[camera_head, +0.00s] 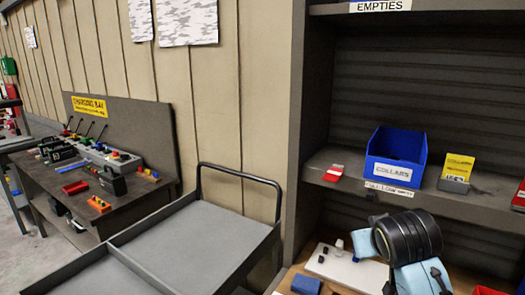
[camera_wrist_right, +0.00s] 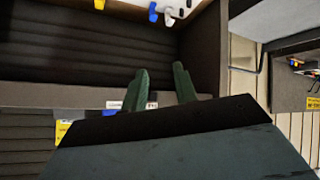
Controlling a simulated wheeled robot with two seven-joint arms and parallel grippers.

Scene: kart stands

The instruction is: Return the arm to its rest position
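My right arm (camera_head: 405,240), light blue and black, rises at the lower right of the head view in front of the shelving. Its gripper is hidden in that view. In the right wrist view my right gripper (camera_wrist_right: 160,70) shows two dark green fingers held apart, with nothing between them. Beyond the fingers lie a dark shelf edge and the ridged back of the shelving. My left arm and left gripper are out of view.
A blue bin (camera_head: 395,158) labelled COLLARS, a yellow card (camera_head: 457,167) and a red-and-white item (camera_head: 334,172) sit on the middle shelf (camera_head: 320,160). A white board (camera_head: 345,268) lies below. A grey cart (camera_head: 195,245) stands left of the shelving, beside the charging bench (camera_head: 60,185).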

